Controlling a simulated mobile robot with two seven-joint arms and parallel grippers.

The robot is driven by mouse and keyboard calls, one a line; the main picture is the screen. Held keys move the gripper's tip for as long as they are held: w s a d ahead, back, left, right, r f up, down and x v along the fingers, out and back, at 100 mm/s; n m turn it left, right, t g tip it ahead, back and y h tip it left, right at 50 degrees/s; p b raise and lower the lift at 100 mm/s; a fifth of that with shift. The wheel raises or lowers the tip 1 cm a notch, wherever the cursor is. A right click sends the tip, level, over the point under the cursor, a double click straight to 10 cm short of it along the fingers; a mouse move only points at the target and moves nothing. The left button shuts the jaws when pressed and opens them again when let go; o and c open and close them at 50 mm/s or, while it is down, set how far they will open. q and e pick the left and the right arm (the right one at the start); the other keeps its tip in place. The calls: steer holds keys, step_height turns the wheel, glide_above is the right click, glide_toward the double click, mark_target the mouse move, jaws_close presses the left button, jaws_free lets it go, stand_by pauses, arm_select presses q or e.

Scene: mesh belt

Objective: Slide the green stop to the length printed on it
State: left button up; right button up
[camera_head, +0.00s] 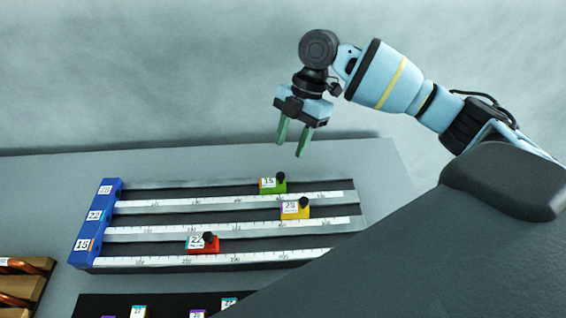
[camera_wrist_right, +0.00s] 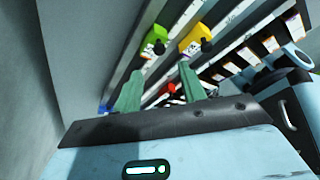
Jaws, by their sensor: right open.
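The green stop (camera_head: 272,185) sits on the top rail of the ruled fixture (camera_head: 230,228), right of the rail's middle. It has a black knob and a white label that seems to read 15. It also shows in the right wrist view (camera_wrist_right: 155,38). A yellow stop (camera_head: 296,209) is on the middle rail and a red stop (camera_head: 203,244) on the bottom rail, each with a label and black knob. My right gripper (camera_head: 291,152) is open and empty, in the air above and behind the green stop, fingers pointing down. My left gripper is not in view.
A blue end block (camera_head: 94,222) with number labels closes the rails' left end. Wooden racks (camera_head: 20,285) stand at the lower left. A black strip (camera_head: 170,302) with small labelled pieces lies in front. My own dark body hides the lower right.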

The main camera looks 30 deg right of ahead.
mark_target(281, 174)
steer(key=shift+x, duration=3.8)
jaws_close()
